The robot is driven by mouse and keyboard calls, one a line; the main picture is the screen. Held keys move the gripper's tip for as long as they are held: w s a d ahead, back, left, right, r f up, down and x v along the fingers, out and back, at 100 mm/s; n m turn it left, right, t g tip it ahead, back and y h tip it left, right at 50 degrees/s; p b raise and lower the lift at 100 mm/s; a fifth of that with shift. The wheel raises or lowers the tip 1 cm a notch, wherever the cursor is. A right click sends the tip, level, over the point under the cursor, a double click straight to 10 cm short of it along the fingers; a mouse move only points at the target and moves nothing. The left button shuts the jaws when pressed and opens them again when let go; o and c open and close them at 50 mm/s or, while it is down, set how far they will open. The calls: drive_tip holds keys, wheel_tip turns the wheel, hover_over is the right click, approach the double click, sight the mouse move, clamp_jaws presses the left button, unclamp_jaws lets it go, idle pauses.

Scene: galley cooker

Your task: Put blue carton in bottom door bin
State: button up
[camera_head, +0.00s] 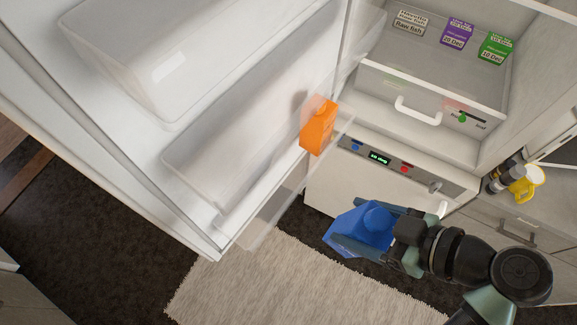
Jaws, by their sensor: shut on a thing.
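The blue carton (345,226) is held in my gripper (365,229), at the lower middle of the view. My gripper is shut on it, one finger on each side, and the carton looks tilted in the picture. It is in front of the cooker-like panel and over the floor, to the right of and apart from the open fridge door. The bottom door bin (247,235) is the clear, long bin at the door's lower edge. An orange carton (318,127) stands at its right end; the rest of the bin looks empty.
An upper door bin (150,107) is empty. A yellow mug (526,184) stands at the right. A pale rug (275,280) covers the floor.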

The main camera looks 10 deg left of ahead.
drive_tip(key=shift+w+a+f+y+b, duration=0.2)
drive_tip(key=shift+a+f+y+b, duration=0.1)
drive_tip(key=shift+a+f+b, duration=0.2)
drive_tip(key=shift+w+a+b, duration=0.15)
drive_tip(key=shift+b, duration=0.25)
drive_tip(key=w+a+b, duration=0.8)
drive_tip(key=a+b, duration=0.3)
drive_tip(key=a, duration=0.2)
drive_tip(key=w+a+f+g+h+p, duration=0.1)
drive_tip(key=w+a+f+h+p, duration=0.1)
drive_tip(key=f+p, duration=0.4)
drive_tip(key=shift+a+f+g+h, duration=0.25)
drive_tip(key=shift+a+h, duration=0.25)
drive_tip(key=shift+a, duration=0.5)
